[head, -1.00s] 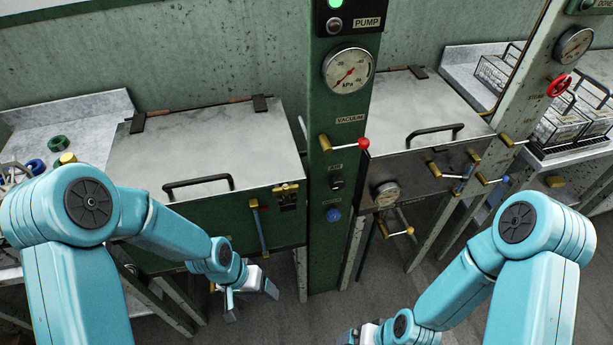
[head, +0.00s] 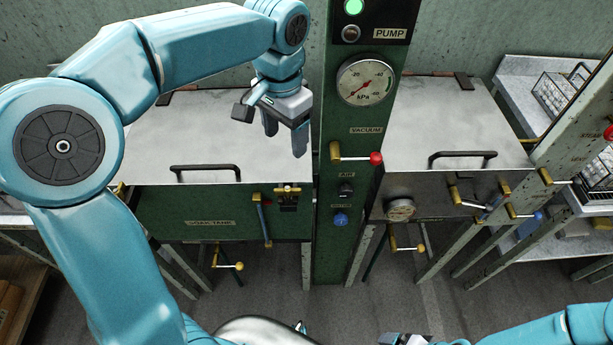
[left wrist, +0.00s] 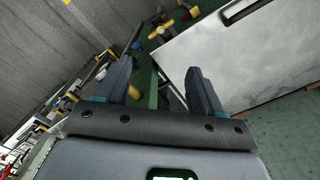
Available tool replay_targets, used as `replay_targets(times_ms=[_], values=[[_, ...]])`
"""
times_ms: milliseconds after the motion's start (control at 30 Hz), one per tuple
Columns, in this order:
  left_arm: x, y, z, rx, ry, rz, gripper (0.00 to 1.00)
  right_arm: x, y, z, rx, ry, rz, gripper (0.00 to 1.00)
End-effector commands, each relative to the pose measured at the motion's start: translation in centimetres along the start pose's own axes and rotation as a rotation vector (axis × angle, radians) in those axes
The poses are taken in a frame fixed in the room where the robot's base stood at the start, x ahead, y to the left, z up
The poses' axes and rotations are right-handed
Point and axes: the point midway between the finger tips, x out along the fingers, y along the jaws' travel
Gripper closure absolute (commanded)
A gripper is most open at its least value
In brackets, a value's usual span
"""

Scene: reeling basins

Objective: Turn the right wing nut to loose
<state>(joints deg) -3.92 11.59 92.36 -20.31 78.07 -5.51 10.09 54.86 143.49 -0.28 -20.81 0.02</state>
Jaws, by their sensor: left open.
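The right wing nut (head: 287,189) is a small brass piece on a dark latch at the upper right front of the green soak tank (head: 205,222). Its exact turn is too small to tell. My left gripper (head: 285,140) is open and empty, fingers pointing down, above the right end of the tank lid and apart from the nut. Its two spread fingers also show in the left wrist view (left wrist: 158,66), with nothing between them. My right gripper (head: 402,339) is cut off by the bottom edge of the head view, so its jaws cannot be made out.
The soak tank's grey lid (head: 215,130) is down, with a black handle (head: 205,169) at its front. Right of it stands a green column with a gauge (head: 365,82) and a red-knobbed lever (head: 374,158).

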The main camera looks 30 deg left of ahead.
Motion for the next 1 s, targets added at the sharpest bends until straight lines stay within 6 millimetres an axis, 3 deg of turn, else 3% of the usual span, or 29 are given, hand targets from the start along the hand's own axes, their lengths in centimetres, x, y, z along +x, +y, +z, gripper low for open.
replay_targets(times_ms=[167, 700, 1000], values=[[1.2, -0.5, 0.9, -0.009, -0.008, -0.003, 0.32, 0.0, 0.0, 0.0, 0.0, -0.001, 0.0, 0.06], [13.2, -0.6, 1.1, -0.011, -0.008, -0.001, 0.32, -0.4, -0.1, 0.0, 0.0, -0.001, 0.0, 0.06], [16.0, -0.5, 0.7, -0.009, -0.003, -0.002, 0.32, -0.5, -0.2, 0.0, 0.0, -0.001, 0.0, 0.06]])
